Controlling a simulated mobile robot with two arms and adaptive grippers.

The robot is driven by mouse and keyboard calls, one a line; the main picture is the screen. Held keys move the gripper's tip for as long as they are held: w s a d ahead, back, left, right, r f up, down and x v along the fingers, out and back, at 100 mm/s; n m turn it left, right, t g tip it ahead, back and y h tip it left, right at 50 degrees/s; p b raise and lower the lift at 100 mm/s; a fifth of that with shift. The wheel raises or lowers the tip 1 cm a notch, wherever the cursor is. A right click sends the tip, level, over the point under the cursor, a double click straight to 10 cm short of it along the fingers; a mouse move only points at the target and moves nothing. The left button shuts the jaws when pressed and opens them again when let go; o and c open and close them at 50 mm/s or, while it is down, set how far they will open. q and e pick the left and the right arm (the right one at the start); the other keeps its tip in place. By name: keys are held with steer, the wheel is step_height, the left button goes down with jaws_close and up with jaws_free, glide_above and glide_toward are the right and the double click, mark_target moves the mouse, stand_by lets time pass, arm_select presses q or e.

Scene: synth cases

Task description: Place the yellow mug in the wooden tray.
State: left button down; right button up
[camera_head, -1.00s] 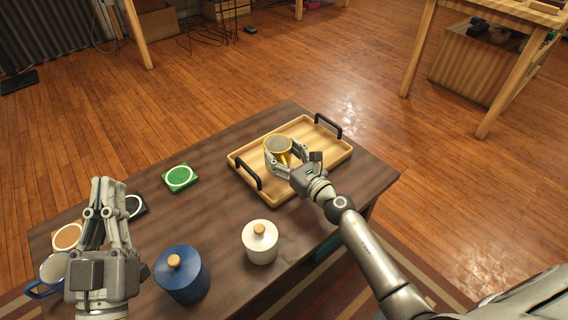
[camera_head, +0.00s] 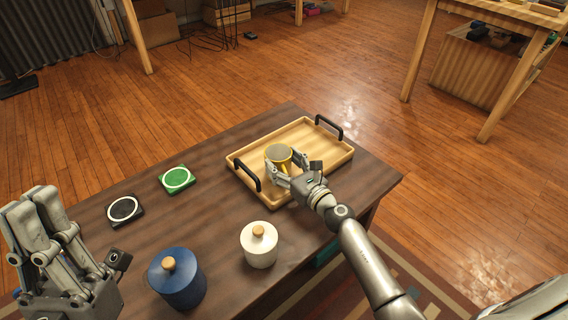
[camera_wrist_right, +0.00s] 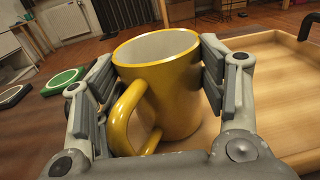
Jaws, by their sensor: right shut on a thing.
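The yellow mug (camera_head: 277,155) stands upright within the wooden tray (camera_head: 240,157), towards its left half. My right gripper (camera_head: 285,166) is shut on the mug, one finger on each side. In the right wrist view, the mug (camera_wrist_right: 165,85) sits between the fingers with its handle towards the wrist. Its base looks to be at the tray floor (camera_wrist_right: 275,95), but I cannot tell whether it touches. My left gripper (camera_head: 32,205) is shut and empty at the lower left, far from the tray.
A blue lidded jar (camera_head: 178,283) and a white lidded jar (camera_head: 259,246) stand near the front edge of the dark table (camera_head: 215,213). A green coaster (camera_head: 177,180) and a black coaster (camera_head: 125,211) lie to the left. The tray's right half is bare. Black handles rise at both tray ends.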

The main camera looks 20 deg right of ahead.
steer(key=o, duration=1.2)
steer(key=shift+o, duration=0.2)
